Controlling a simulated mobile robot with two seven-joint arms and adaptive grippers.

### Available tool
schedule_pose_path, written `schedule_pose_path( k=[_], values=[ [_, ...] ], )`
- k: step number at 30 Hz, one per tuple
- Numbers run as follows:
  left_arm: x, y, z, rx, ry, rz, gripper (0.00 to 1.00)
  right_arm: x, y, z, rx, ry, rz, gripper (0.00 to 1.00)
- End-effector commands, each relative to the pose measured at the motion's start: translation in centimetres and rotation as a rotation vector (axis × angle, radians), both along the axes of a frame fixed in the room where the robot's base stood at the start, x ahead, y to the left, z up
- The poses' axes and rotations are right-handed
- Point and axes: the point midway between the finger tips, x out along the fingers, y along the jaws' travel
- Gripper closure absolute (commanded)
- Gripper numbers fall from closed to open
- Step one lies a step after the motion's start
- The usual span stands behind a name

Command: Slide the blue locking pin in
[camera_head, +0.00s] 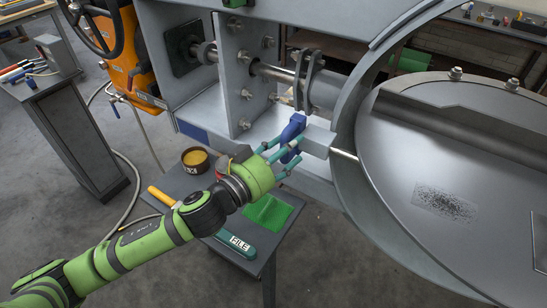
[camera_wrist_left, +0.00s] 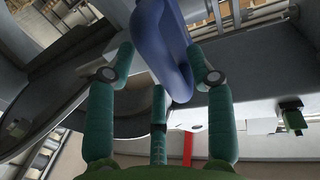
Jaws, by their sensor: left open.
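The blue locking pin (camera_head: 292,130) shows as a blue handle beside a grey block (camera_head: 318,141) on the damper housing. A bright metal rod (camera_head: 344,155) shows between this block and the big round ring; I cannot tell whether it belongs to the pin. My left gripper (camera_head: 285,152) is open at the blue handle, its teal fingers spread around the lower part. In the left wrist view the blue handle (camera_wrist_left: 165,40) hangs between the two upper fingers, with gaps visible on both sides. The third finger is below it. My right gripper is out of view.
A shaft with a lever (camera_head: 305,80) is above the pin.

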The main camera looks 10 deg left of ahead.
Motion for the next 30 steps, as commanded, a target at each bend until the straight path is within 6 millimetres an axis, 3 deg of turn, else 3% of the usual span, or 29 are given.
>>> schedule_pose_path(
  k=[18, 30],
  values=[
    [-8.0, 4.6, -0.2, 0.001, 0.005, -0.002, 0.46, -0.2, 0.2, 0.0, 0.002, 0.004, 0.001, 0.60],
    [-10.0, 5.8, 0.0, 0.000, 0.000, -0.004, 0.46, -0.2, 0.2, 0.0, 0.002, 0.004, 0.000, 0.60]
  ],
)
